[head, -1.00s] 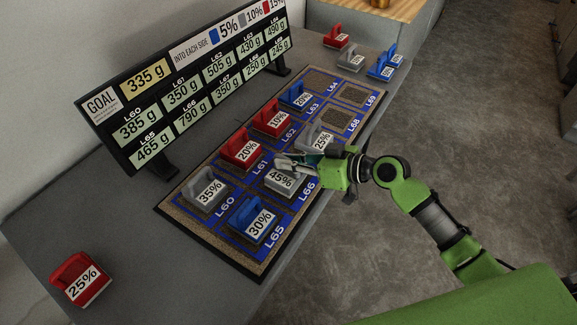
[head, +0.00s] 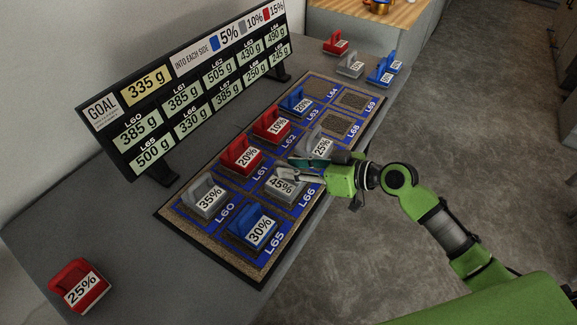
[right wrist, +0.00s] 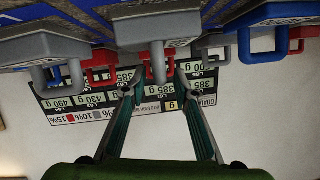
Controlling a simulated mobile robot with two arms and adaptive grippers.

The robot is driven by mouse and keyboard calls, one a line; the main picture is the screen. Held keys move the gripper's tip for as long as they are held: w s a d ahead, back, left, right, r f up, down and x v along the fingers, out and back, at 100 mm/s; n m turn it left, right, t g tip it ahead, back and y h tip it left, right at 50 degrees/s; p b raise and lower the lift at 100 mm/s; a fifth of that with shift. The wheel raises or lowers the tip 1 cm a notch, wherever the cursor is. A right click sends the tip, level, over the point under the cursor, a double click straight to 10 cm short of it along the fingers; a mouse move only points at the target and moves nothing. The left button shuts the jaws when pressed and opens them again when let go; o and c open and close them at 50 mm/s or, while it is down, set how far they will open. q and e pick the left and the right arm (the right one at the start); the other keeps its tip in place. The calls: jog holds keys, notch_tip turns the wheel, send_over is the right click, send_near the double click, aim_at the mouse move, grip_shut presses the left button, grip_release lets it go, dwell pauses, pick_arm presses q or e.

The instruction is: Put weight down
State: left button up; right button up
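The grey 45% weight (head: 284,190) sits on pad L66 of the board (head: 166,212). My right gripper (head: 291,169) is at its handle, coming in from the right. In the right wrist view, which is upside down, the gripper (right wrist: 158,92) is open. Its two fingers stand apart on either side of the grey handle (right wrist: 158,65), with gaps visible. The sign (head: 200,95) shows the goal 335 g and L66 at 330 g. My left gripper is not in view.
Close around the gripper stand the grey 25% (head: 320,147), red 20% (head: 240,155) and blue 30% (head: 253,228) weights. The red 25% weight (head: 80,287) sits at the near left. Several spare weights stand at the far end. Pads L64, L68 and L69 are empty.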

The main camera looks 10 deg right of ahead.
jog(key=v, duration=1)
jog(key=shift+s+d+b, duration=0.15)
jog(key=shift+s+b, duration=0.1)
jog(key=shift+b, duration=0.1)
jog(key=shift+r, duration=0.15)
